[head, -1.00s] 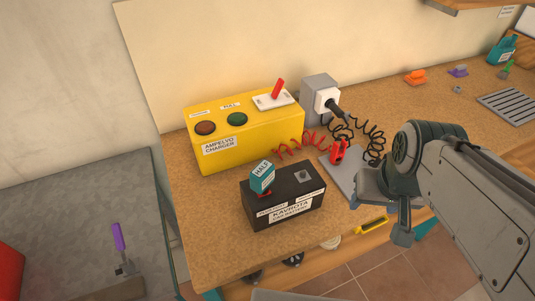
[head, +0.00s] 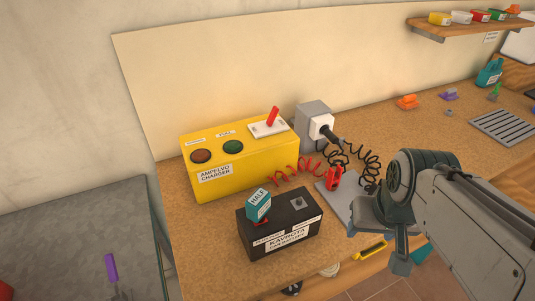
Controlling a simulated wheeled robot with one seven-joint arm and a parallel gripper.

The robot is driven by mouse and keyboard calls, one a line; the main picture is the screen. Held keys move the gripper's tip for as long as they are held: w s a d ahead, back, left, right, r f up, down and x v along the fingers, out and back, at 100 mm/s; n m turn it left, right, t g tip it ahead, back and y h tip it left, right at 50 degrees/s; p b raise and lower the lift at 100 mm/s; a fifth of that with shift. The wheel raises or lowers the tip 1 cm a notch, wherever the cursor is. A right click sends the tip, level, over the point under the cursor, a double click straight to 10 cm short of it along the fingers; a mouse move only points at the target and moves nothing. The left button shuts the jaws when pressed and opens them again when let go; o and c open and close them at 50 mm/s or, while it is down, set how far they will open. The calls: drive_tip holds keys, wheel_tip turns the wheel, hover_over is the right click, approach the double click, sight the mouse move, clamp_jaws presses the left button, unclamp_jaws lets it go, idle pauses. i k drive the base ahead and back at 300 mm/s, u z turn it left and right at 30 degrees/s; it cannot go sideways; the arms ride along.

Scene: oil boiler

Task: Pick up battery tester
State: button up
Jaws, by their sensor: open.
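A small teal block with a "HALF" label, which looks like the battery tester (head: 258,205), stands on the left end of the top of a black battery (head: 281,228). A bit of red shows at its foot. The battery sits on the wooden workbench near its front edge. My gripper (head: 385,237) is to the right of the battery, apart from it and from the tester. It is open, with nothing seen in it. The arm partly hides its fingers.
A yellow charger (head: 240,165) with a red lever stands behind the battery. Red and black coiled cables (head: 350,160) and a red clamp (head: 333,179) lie to the right, by a grey plate. A wall socket box (head: 314,121) is behind. A yellow tool (head: 370,249) shows near the bench front.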

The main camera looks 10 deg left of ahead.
sight(259, 203)
drive_tip(key=u, duration=1.05)
drive_tip(key=k, duration=0.2)
drive_tip(key=u, duration=0.55)
